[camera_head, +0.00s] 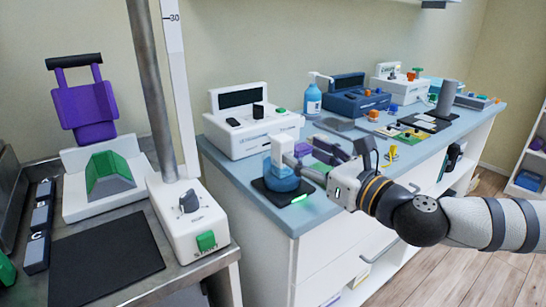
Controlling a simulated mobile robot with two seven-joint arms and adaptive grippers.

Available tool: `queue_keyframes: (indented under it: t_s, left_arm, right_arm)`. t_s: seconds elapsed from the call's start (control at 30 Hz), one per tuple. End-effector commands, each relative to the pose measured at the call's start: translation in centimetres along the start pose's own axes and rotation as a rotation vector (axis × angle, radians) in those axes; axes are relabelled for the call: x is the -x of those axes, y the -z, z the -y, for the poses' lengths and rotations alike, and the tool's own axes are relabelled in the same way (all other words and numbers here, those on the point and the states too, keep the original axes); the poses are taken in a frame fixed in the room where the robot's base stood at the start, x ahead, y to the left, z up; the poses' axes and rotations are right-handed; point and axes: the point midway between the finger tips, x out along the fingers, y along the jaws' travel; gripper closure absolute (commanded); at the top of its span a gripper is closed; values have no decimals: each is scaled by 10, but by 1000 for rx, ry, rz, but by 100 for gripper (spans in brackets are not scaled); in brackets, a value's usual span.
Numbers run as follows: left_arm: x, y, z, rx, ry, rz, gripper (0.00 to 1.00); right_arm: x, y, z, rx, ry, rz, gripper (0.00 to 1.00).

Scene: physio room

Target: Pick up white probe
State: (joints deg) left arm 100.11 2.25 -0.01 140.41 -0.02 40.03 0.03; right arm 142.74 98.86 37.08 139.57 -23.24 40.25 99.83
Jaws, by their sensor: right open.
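The white probe (282,149) stands upright in a round blue holder (279,180) on a black pad near the left front corner of the blue counter. My right gripper (300,165) reaches in from the right with its fingers level with the probe's lower part. It is open, and its tips are right beside the probe. I cannot tell whether they touch it. My left gripper is not in view.
A white device with a dark screen (239,118) stands just behind the probe. A blue bottle (312,100) and more devices line the counter (325,207) to the right. At left, a metal table holds a white device with a green button (207,241).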

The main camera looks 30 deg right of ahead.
Motion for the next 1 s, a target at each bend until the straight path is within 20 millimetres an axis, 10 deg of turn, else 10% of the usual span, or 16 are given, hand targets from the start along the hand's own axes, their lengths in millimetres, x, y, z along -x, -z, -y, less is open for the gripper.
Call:
queue_keyframes:
  t_s: [0.4, 0.7, 0.93, 1.0]
  left_arm:
    - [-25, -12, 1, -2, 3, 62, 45]
    - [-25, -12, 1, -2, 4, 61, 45]
    - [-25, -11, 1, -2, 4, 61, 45]
    - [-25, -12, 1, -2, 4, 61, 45]
  right_arm:
    - [-68, 8, -3, 6, -2, -6, 45]
    - [-77, 4, -2, 1, -1, -1, 45]
    - [-77, 4, -2, 2, -1, -1, 97]
    - [-77, 4, -2, 2, -1, -1, 97]
